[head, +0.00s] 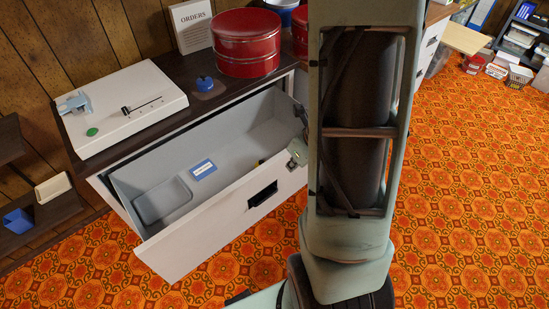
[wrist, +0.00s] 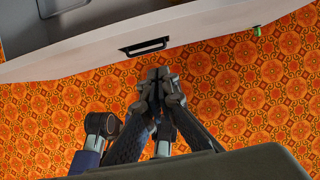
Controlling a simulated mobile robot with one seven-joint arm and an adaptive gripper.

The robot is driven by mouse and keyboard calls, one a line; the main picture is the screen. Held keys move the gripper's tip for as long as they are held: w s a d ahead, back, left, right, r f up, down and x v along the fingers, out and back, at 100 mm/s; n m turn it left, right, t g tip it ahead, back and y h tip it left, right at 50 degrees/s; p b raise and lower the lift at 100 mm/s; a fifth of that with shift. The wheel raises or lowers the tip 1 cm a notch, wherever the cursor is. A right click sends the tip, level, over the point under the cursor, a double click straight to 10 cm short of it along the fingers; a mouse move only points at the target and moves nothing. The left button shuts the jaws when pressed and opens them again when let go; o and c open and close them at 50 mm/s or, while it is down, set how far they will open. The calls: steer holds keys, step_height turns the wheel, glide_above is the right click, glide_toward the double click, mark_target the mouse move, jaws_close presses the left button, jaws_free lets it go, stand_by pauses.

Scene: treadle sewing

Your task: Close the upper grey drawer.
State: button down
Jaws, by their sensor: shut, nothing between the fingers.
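The grey drawer (head: 225,140) is pulled well out of its cabinet, and its inside is open to view. Its pale front (head: 215,225) has a dark recessed handle (head: 262,194). In the wrist view the drawer front (wrist: 190,32) crosses the top, with the handle (wrist: 145,46) left of centre. My gripper (wrist: 158,75) is shut and empty. Its tips appear just below the handle in the picture, over the floor, with a gap to the front. In the head view my arm covers the right end of the drawer, and I cannot make out the fingertips there.
A blue-labelled card (head: 203,169) and a grey tray (head: 162,200) lie in the drawer. On the cabinet top stand a white device (head: 125,105), a blue-topped item (head: 204,84) and a red tin (head: 246,43). The patterned floor (head: 470,200) is clear at right.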

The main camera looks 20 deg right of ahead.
steer(key=w+a+f+b, duration=0.2)
steer(key=w+f+b, duration=0.2)
steer(key=w+f, duration=0.3)
steer(key=shift+a+f, duration=0.35)
steer(key=shift+f, duration=0.9)
